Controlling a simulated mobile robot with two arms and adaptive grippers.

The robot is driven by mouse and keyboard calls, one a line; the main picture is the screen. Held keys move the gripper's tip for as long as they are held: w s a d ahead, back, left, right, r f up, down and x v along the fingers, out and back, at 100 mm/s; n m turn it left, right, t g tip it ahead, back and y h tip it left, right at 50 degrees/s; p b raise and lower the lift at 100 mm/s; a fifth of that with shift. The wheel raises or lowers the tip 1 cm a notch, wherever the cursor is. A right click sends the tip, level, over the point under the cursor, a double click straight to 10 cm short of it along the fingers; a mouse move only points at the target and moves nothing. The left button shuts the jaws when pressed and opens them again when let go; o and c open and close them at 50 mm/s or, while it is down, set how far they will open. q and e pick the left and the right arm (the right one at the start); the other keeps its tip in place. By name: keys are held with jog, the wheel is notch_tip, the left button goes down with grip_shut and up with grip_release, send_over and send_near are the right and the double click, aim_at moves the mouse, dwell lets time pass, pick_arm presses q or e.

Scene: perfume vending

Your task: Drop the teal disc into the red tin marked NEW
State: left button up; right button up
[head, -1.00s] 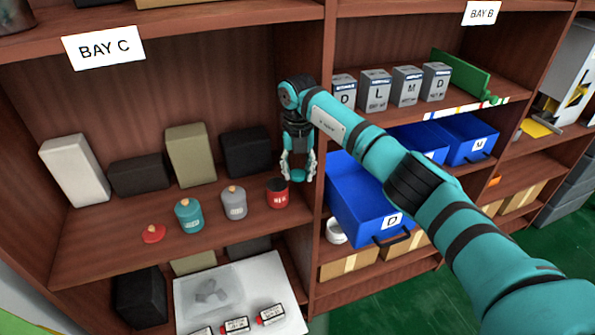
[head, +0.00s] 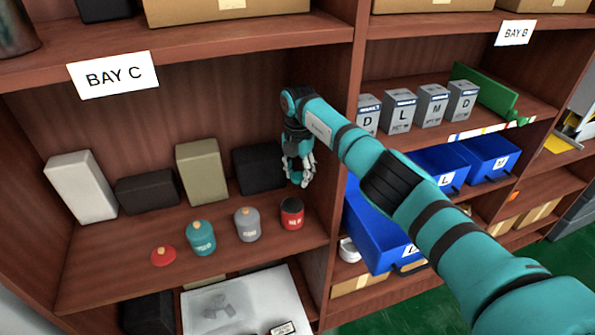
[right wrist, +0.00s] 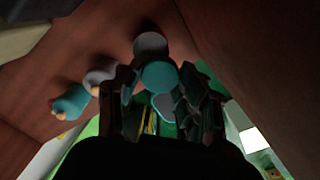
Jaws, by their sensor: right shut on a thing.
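The red tin (head: 292,215) stands upright on the Bay C shelf at the right end of a row, with light lettering on its front and a dark top. My right gripper (head: 301,180) points down above and slightly right of the tin, apart from it in the picture. It is shut on the teal disc (right wrist: 158,76), which shows between the fingers in the right wrist view. In the head view the fingers mostly hide the disc. My left gripper is out of view.
Several boxes line the shelf back. An upright divider (head: 338,130) is close on the right, with blue bins (head: 385,240) beyond it.

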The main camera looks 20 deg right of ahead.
pick_arm(q)
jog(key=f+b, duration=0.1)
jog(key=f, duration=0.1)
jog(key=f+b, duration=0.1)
jog(key=b, duration=0.1)
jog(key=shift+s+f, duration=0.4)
pick_arm(e)
notch_tip(320, 180, down, 5)
jog(key=shift+r, duration=0.1)
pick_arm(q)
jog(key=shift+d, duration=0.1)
pick_arm(e)
jog(key=o, duration=0.9)
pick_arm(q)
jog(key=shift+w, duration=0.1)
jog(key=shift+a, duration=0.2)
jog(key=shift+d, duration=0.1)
pick_arm(e)
notch_tip(320, 180, up, 12)
send_over(298, 176)
